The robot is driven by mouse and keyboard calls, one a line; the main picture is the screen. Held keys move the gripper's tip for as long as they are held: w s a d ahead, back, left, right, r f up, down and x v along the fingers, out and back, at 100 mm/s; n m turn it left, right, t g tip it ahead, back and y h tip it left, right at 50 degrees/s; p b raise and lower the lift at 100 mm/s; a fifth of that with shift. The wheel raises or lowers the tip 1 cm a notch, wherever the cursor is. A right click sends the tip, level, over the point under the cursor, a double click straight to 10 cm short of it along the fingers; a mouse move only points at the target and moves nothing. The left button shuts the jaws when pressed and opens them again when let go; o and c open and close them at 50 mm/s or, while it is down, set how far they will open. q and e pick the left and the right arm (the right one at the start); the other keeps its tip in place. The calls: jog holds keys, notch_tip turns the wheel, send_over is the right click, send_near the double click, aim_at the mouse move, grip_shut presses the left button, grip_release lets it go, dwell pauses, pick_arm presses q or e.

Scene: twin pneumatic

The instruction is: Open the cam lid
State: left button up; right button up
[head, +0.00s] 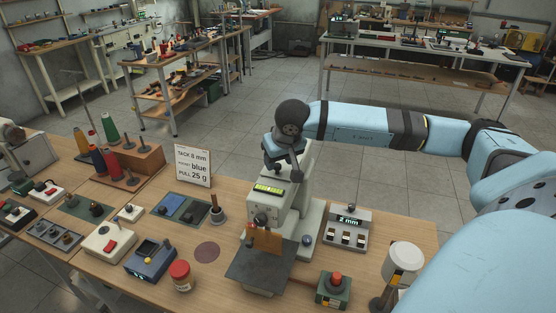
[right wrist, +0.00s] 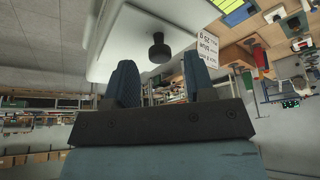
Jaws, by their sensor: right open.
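The pale machine (head: 287,205) stands on the bench with a small green display (head: 269,188) on its head. My right gripper (head: 284,162) is over the machine's top, pointing down, with its fingers apart. In the right wrist view a dark round knob (right wrist: 160,48) stands out from a pale machine face (right wrist: 135,28), which I take to be the cam lid. The knob lies between and beyond the open fingers (right wrist: 160,85), and neither finger appears to touch it. In the head view the gripper hides the knob. My left gripper is out of view.
A sign card (head: 193,166), thread cones (head: 110,130), a red-capped jar (head: 181,276) and a blue-grey box (head: 150,259) stand left of the machine. A grey counter box (head: 348,228), a green button box (head: 333,289) and a white-topped stand (head: 403,262) are at right.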

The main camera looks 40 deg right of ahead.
jog(key=shift+x, duration=0.85)
grip_shut()
jog(key=shift+r, duration=0.1)
